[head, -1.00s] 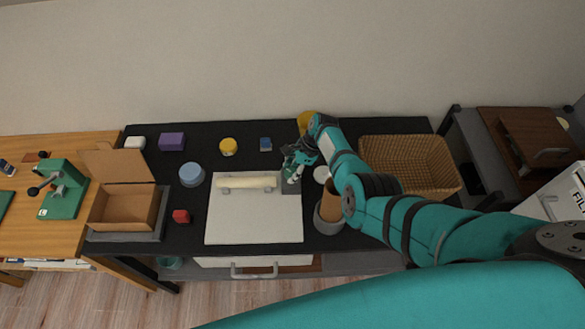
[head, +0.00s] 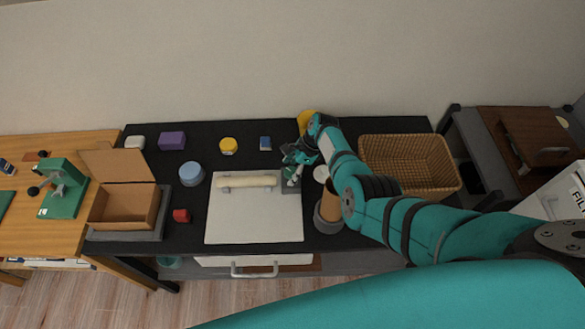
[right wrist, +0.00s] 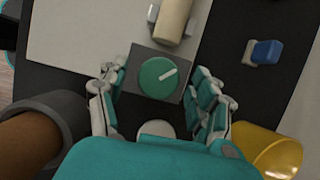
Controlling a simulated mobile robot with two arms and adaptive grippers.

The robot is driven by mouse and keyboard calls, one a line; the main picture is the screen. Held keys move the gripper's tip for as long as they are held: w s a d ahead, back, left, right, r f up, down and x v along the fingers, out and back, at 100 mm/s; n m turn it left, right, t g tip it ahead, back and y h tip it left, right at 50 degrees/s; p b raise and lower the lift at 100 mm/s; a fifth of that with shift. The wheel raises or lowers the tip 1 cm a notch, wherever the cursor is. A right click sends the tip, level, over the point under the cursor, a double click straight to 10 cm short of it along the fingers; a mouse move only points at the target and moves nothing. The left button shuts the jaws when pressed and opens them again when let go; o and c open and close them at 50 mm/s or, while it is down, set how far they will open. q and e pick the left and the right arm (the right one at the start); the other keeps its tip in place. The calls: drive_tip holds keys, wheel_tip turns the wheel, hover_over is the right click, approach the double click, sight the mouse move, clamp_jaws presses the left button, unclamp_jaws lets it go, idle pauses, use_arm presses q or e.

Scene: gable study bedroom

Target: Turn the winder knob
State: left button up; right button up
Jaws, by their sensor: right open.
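The winder knob is a round green knob (right wrist: 158,76) with a white pointer line. It sits on a grey block (right wrist: 143,53) at the end of a cream roller (right wrist: 172,18). The pointer slants up to the right in the right wrist view. My right gripper (right wrist: 156,88) is open, with its teal and white fingers on either side of the knob and gaps visible between. In the head view the right gripper (head: 293,172) is over the block at the right end of the roller (head: 247,181) and hides the knob. My left gripper is not in view.
A white board (head: 253,220) lies under the roller. A brown cylinder in a grey holder (head: 328,222) and a yellow cup (right wrist: 268,150) stand close to the right gripper. A blue block (right wrist: 267,52) is nearby. A wicker basket (head: 407,146) stands to the right.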

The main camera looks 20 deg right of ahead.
drive_tip(key=v, duration=1.2)
idle(0.4)
